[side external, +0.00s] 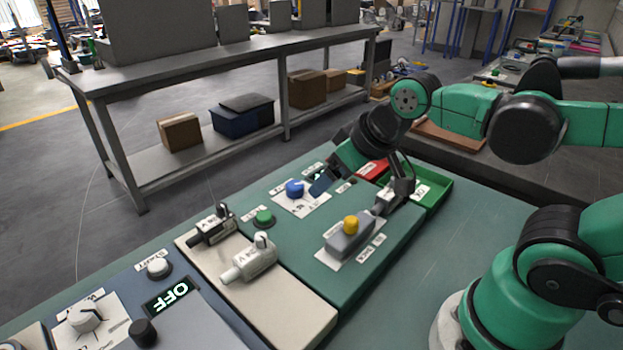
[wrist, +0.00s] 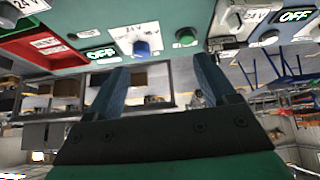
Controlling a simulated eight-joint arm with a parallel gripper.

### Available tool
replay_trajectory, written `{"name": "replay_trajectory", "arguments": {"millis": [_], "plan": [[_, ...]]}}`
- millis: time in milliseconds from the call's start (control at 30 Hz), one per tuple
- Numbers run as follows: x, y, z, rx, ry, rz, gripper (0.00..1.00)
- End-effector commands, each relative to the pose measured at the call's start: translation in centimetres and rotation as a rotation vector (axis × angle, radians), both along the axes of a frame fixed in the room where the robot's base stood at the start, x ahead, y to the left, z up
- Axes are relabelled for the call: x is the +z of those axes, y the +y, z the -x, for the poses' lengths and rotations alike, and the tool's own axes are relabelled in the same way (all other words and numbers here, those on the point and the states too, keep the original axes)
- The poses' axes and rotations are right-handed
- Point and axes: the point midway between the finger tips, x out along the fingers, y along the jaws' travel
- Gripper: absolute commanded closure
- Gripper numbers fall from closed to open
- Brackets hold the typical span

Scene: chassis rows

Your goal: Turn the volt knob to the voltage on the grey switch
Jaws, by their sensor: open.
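The blue volt knob (side external: 294,188) sits on a white dial plate on the green panel. It also shows in the wrist view (wrist: 142,49), above the gap between my fingers. My gripper (side external: 320,184) is open and empty, just right of the knob in the side view and apart from it. Its two fingers spread wide in the wrist view (wrist: 160,68). A light grey switch unit (side external: 248,262) and a black one (side external: 212,228) stand on the beige panel. A tag reading about 24 V (wrist: 257,14) shows at the wrist view's upper right. The knob's pointer setting is unclear.
A green button (side external: 264,217) stands left of the knob. A grey box with a yellow button (side external: 350,228) is in front. Red and green trays (side external: 432,186) lie beyond it.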

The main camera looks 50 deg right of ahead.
Motion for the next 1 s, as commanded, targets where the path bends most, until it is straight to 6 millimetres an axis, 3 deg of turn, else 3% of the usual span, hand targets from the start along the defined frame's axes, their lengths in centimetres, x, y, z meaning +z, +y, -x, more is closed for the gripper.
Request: {"name": "replay_trajectory", "arguments": {"millis": [267,600,767,1000], "plan": [[1.4,-1.3,-5.0,0.194,0.212,0.119,0.22],[-1.8,-3.7,-11.6,0.499,0.484,0.186,0.22],[-3.5,-4.3,-12.9,0.59,0.55,0.187,0.22],[-5.5,-4.6,-13.3,0.624,0.573,0.186,0.22]]}}
